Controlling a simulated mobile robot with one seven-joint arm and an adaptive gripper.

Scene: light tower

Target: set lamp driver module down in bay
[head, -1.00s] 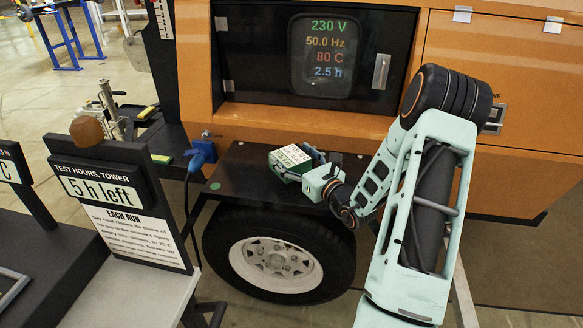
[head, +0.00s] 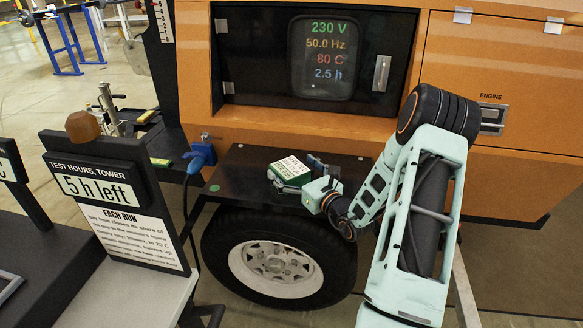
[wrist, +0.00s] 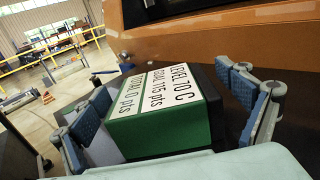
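A green box (head: 290,169) with a white lettered top sits on the black shelf above the wheel (head: 235,178). It is the only module-like thing near my gripper; no lettering names it as the lamp driver module. In the wrist view the green box (wrist: 165,130) lies between my fingers, its label reading "LEVEL 70 C". My gripper (wrist: 170,88) is open, with a clear gap to the box on the right; on the left the finger is close and contact cannot be told. In the head view my gripper (head: 308,172) reaches in from the right. No bay outline is clear under the box.
An orange cabinet (head: 300,122) with a dark display panel (head: 328,55) rises behind the shelf. A blue plug with cable (head: 203,155) is at the shelf's left. A "5 h left" sign (head: 100,190) stands at front left. The shelf's left part is clear.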

